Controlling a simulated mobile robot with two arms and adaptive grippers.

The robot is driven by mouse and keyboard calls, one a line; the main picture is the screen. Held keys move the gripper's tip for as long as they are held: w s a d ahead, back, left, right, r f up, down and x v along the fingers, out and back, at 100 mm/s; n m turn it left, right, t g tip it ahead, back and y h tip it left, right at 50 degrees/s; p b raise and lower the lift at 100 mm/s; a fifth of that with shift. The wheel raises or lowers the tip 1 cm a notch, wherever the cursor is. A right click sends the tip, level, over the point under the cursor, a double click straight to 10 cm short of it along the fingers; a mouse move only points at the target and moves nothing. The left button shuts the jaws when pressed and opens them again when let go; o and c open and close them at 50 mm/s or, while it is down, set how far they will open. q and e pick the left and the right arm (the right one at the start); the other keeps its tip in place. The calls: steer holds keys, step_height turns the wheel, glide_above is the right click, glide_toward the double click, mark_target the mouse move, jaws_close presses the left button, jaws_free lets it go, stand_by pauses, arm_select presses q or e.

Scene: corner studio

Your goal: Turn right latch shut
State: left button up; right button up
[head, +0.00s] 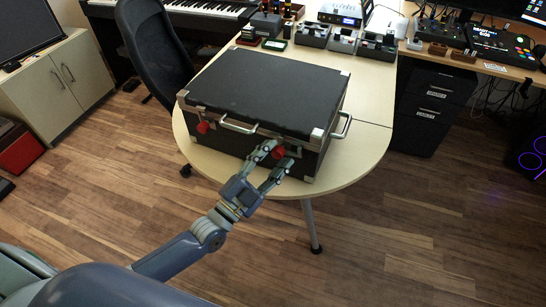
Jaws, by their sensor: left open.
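A black flight case (270,88) with metal corners and edges stands with its lid down on a round-ended wooden table. Its front has a metal handle (238,125) in the middle and a red latch at each side. The left red latch (203,127) is clear of any gripper. My left gripper (277,160) is open at the right red latch (279,152), with a finger on either side of it. Whether the fingers touch the latch I cannot tell. The fingers hide part of the right latch. My right gripper is not in view.
The table (347,167) has bare room in front of and right of the case. Small devices (312,35) line its back. A black chair (155,50) stands close on the left. Another side handle (341,127) sticks out at the case's right.

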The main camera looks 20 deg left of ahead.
arm_select(q)
jaws_close()
steer(key=shift+n, duration=0.3)
steer(key=n+t+y, duration=0.1)
steer(key=n, duration=0.1)
steer(key=n+y, duration=0.1)
steer(key=n, duration=0.1)
steer(key=shift+n+t, duration=0.4)
steer(key=n+y, duration=0.1)
steer(key=n, duration=0.1)
steer(key=n+t+y, duration=0.1)
steer(key=n, duration=0.2)
steer(key=shift+d+y, duration=0.2)
steer(key=shift+y, duration=0.1)
steer(key=n+y, duration=0.1)
steer(key=n, duration=0.1)
steer(key=n+y, duration=0.1)
steer(key=n, duration=0.2)
steer(key=shift+d+r+n+y, duration=0.1)
steer(key=shift+r+n+y, duration=0.05)
steer(key=shift+n+y, duration=0.2)
steer(key=shift+d+n+y+p, duration=0.1)
steer(key=shift+n+y+p, duration=0.3)
steer(key=shift+n+y, duration=0.7)
steer(key=shift+n+y+p, duration=0.35)
steer(key=shift+n+y, duration=0.1)
steer(key=shift+n, duration=1.5)
